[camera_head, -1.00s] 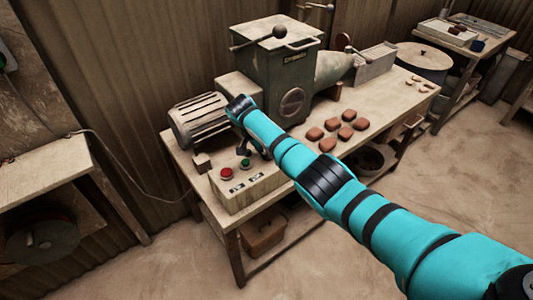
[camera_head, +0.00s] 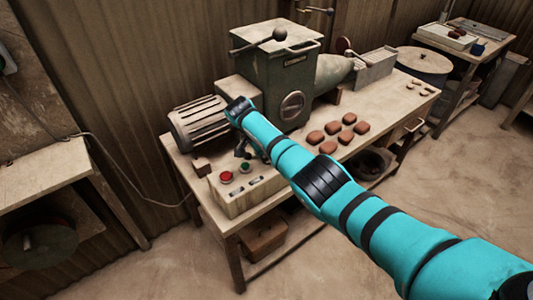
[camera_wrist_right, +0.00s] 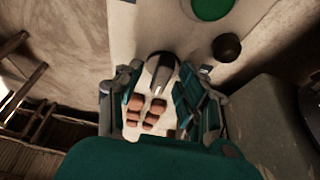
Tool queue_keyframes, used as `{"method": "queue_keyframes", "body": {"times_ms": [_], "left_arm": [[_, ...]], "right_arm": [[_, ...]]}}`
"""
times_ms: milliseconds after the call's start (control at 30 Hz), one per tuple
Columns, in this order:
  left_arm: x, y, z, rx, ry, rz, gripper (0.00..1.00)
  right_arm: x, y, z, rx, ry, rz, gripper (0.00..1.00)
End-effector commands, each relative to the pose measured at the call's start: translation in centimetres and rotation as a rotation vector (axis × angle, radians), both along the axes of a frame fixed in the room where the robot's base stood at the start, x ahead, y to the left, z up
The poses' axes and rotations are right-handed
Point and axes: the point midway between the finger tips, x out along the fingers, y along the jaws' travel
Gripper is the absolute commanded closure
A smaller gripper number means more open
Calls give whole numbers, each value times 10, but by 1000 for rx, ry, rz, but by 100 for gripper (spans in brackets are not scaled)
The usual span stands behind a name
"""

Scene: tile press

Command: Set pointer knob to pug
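The pointer knob (camera_wrist_right: 162,70), dark with a pale stripe, shows between the fingers of my right gripper (camera_wrist_right: 160,82) in the right wrist view. The fingers stand apart on either side of it, with gaps visible. In the head view my right gripper (camera_head: 243,149) hangs over the back of the pale control box (camera_head: 252,199), and the knob is largely hidden there. Which mark the knob points to cannot be read. My left gripper is not in view.
A red button (camera_head: 226,177) and a green button (camera_head: 245,167) sit on the box near my gripper. The motor (camera_head: 200,122) and green press (camera_head: 275,75) stand behind. Several reddish tiles (camera_head: 332,127) lie to the right on the workbench (camera_head: 375,110).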

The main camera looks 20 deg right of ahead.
Motion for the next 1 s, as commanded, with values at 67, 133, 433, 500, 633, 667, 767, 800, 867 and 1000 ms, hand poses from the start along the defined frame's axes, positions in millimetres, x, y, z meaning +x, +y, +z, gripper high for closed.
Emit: {"method": "queue_keyframes", "body": {"times_ms": [67,133,433,500,633,667,767,800,867,1000], "left_arm": [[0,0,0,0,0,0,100],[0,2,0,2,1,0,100],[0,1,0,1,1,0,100],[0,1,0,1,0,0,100],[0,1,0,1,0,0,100],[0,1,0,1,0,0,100],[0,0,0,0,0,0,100],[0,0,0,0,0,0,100],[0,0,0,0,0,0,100],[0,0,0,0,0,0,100]], "right_arm": [[1,0,1,1,-2,1,62],[1,1,1,0,-3,2,62],[-2,14,35,4,-8,3,62],[-4,20,50,2,-7,4,62],[-8,30,75,3,-5,4,62],[-9,32,80,3,-3,3,62],[-11,37,95,1,-3,2,62],[-12,39,99,1,-3,1,62],[-13,41,105,1,-3,1,62],[-14,43,111,0,0,0,62]]}}
